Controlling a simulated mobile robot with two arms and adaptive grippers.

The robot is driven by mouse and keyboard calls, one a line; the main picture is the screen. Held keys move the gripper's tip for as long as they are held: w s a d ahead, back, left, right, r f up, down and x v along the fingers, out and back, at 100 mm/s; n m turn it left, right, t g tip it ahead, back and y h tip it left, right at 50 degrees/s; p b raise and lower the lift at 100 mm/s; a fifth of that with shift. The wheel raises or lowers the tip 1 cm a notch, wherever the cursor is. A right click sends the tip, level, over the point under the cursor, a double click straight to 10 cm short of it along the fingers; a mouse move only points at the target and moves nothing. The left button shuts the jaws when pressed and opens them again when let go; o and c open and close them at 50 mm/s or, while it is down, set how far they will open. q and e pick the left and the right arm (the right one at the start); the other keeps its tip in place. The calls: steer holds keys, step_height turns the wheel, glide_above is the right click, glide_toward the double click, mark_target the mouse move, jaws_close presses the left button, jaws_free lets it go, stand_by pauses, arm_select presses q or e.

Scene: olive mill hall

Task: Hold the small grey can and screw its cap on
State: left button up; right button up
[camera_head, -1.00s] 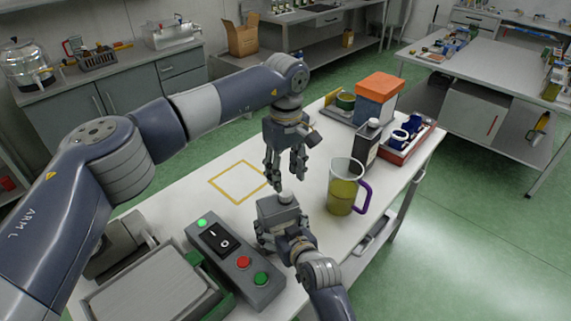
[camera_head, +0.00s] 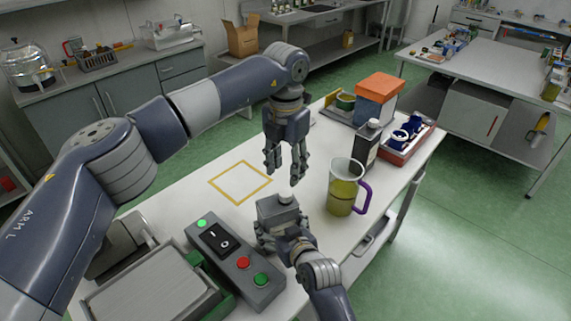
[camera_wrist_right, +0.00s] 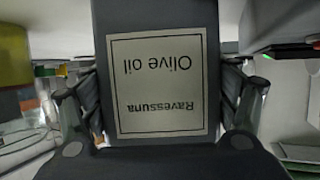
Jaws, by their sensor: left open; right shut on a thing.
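The small grey can (camera_head: 276,209) stands upright near the front of the white table, with a pale cap (camera_head: 286,197) on its top. I cannot tell how tightly the cap sits. My right gripper (camera_head: 281,230) is shut on the can from the near side. In the right wrist view the can (camera_wrist_right: 160,30) fills the middle between the fingers, its olive oil label upside down. My left gripper (camera_head: 283,177) points down just above the cap, open and empty, its fingertips apart from it.
A jug (camera_head: 342,188) of yellow-green liquid with a purple handle stands close at right. Behind it are a dark bottle (camera_head: 367,145), a red tray (camera_head: 409,150) and an orange-topped box (camera_head: 378,98). A switch box (camera_head: 235,262) lies at left. The yellow-outlined square (camera_head: 240,198) is empty.

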mark_target(285, 193)
arm_select(q)
steer(key=n, duration=0.3)
steer(key=shift+r, duration=0.1)
arm_select(e)
steer(key=shift+s+f, duration=0.1)
steer(key=shift+f, duration=0.05)
arm_select(q)
steer(key=shift+f, duration=4)
jaws_close()
steer(key=shift+o, duration=0.6)
jaws_free()
